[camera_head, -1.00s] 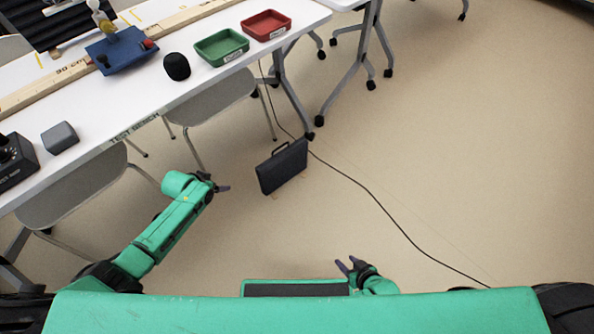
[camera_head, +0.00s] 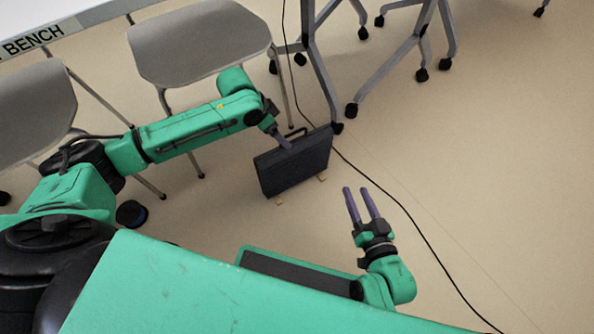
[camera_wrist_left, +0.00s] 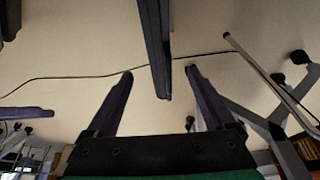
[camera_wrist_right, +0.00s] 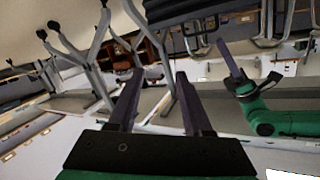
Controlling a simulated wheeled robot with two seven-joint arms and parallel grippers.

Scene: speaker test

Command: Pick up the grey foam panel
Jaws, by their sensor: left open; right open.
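The dark grey foam panel (camera_head: 294,163) stands upright on the floor on small wooden feet, with a handle on its top edge. My left gripper (camera_head: 284,143) is at the panel's top edge, beside the handle, open. In the left wrist view the panel (camera_wrist_left: 156,45) shows edge-on, between the open fingers of my left gripper (camera_wrist_left: 159,72); I cannot tell whether they touch it. My right gripper (camera_head: 355,190) is open and empty, to the right of and nearer than the panel. The right wrist view also shows my open right gripper (camera_wrist_right: 157,73).
A black cable (camera_head: 395,200) runs along the floor, passing close to the panel's right side. A grey chair (camera_head: 195,45) stands behind my left arm. Table legs (camera_head: 322,75) on casters are behind the panel. The floor at right is mostly clear.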

